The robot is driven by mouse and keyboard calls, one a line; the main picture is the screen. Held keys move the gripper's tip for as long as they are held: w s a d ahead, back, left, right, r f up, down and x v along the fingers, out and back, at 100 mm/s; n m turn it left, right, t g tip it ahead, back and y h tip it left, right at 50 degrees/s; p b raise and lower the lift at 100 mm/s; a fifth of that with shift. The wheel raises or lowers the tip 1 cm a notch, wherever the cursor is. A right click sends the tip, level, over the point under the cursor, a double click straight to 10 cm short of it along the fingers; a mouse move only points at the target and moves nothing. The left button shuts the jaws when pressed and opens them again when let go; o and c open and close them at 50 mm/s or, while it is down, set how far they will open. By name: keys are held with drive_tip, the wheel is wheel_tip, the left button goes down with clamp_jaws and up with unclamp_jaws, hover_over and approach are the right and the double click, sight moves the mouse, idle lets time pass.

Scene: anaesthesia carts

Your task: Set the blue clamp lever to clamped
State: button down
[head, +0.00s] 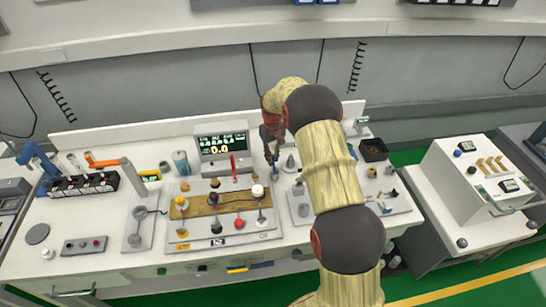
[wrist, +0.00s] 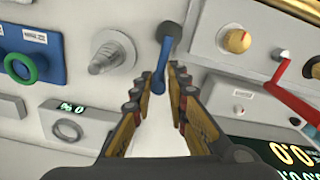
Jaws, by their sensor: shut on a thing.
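The blue clamp lever (wrist: 160,75) stands out from a dark grey pivot (wrist: 171,30) on a pale panel in the wrist view. My gripper (wrist: 162,80) has its fingers on both sides of the lever's free end and is shut on it. In the head view my gripper (head: 271,140) points down at the lever (head: 275,157), beside the display unit. My arm hides part of the bench behind and to the right of it.
A display unit (head: 222,146) stands left of my gripper. In the wrist view a red lever (wrist: 290,100) and a yellow knob (wrist: 237,40) lie to the right. A grey threaded cone (wrist: 108,55) and a blue block with a green ring (wrist: 28,65) lie to the left.

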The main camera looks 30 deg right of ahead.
drive_tip(key=shift+d, duration=0.1)
drive_tip(key=c, duration=1.8)
unclamp_jaws()
wheel_tip(320, 180, up, 12)
drive_tip(key=shift+f, duration=0.1)
